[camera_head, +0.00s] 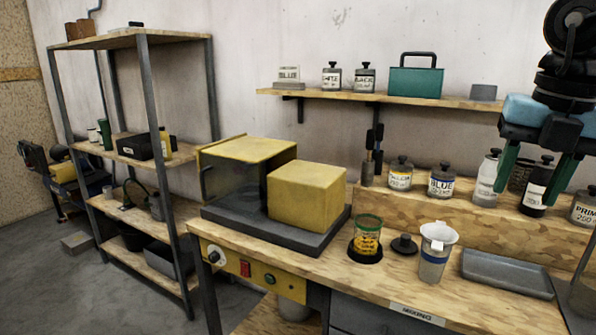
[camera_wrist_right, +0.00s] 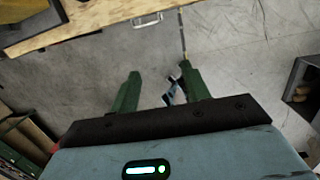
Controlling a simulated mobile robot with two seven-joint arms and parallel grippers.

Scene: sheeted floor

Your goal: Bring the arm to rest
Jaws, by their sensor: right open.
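My right arm comes down at the upper right of the head view. Its right gripper (camera_head: 525,195) has two green fingers spread apart with nothing held between them. The fingers point down in front of the bottles at the back of the workbench (camera_head: 385,285). In the right wrist view the same gripper (camera_wrist_right: 160,70) is open and empty. Beyond its fingers lie grey floor (camera_wrist_right: 90,75) and a wooden bench edge. My left arm and left gripper do not show.
A wall shelf (camera_head: 385,98) and a metal rack (camera_head: 146,80) stand behind and left.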

